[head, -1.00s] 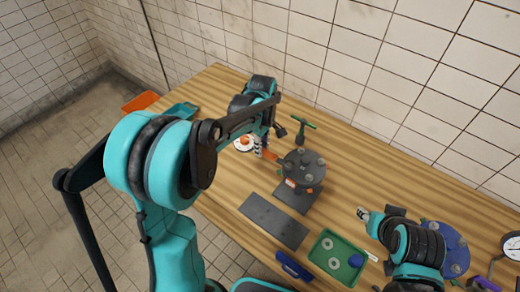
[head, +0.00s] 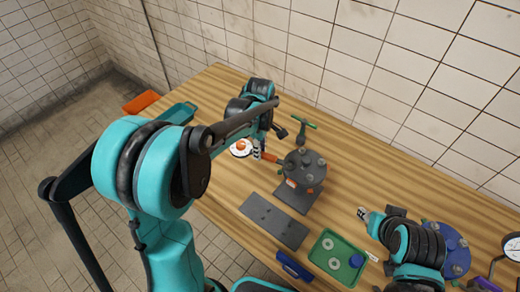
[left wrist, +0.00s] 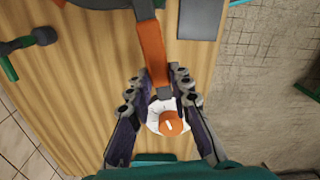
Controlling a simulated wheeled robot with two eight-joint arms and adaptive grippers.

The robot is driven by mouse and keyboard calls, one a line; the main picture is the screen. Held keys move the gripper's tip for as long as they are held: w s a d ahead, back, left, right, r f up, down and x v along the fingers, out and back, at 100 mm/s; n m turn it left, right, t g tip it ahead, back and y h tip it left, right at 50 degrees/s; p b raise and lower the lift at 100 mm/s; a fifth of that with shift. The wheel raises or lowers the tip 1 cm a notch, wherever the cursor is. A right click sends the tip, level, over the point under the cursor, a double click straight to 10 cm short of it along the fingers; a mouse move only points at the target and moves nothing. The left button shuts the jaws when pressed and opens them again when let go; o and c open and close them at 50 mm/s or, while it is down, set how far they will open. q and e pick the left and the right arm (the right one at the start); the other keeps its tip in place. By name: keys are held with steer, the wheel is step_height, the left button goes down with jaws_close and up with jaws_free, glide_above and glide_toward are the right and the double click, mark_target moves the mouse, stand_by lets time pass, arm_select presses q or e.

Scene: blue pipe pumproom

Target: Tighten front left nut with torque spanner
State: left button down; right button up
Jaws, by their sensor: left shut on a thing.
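The dark round flange (head: 306,165), with several grey nuts on top, stands on a dark base plate (head: 297,196) near the middle of the table. My left gripper (head: 258,151) is left of the flange, shut on the orange handle of the torque spanner (head: 270,158). In the left wrist view the spanner's orange handle (left wrist: 153,50) runs up from between the fingers (left wrist: 162,90), its dark shaft leaving at the top edge. The spanner's far end reaches the flange's left side; I cannot tell whether it sits on a nut. My right gripper (head: 364,213) is right of the flange, its jaws too small to judge.
A dark flat plate (head: 274,221), a green tray (head: 334,258) and a blue flange (head: 455,246) are nearer the front and right.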

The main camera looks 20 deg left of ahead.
arm_select(q)
steer(key=shift+r, duration=0.3)
steer(key=shift+r+p, duration=1.3)
steer(key=shift+r, duration=0.35)
